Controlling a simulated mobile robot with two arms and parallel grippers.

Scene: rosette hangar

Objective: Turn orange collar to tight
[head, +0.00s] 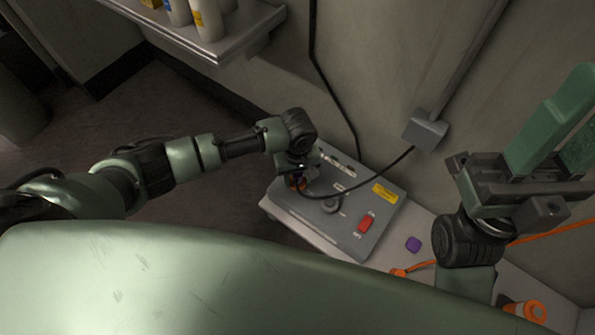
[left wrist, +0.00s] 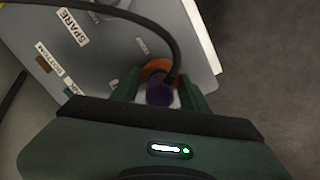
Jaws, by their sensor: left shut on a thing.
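The orange collar (left wrist: 157,67) shows in the left wrist view as a ring around the base of a purple plug (left wrist: 160,93) on the grey panel box (left wrist: 110,35). A black cable runs from the plug. In the head view my left gripper (head: 298,180) reaches down over the left part of the panel box (head: 320,222), and the collar is mostly hidden there. My right gripper (head: 560,135) is raised at the right, open and empty, away from the box.
The panel has a dark knob (head: 331,204), a red switch (head: 366,222) and a yellow label (head: 384,193). A purple cap (head: 413,244) and an orange-and-white object (head: 530,312) lie on the bench to the right. A shelf (head: 225,42) with bottles is at upper left.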

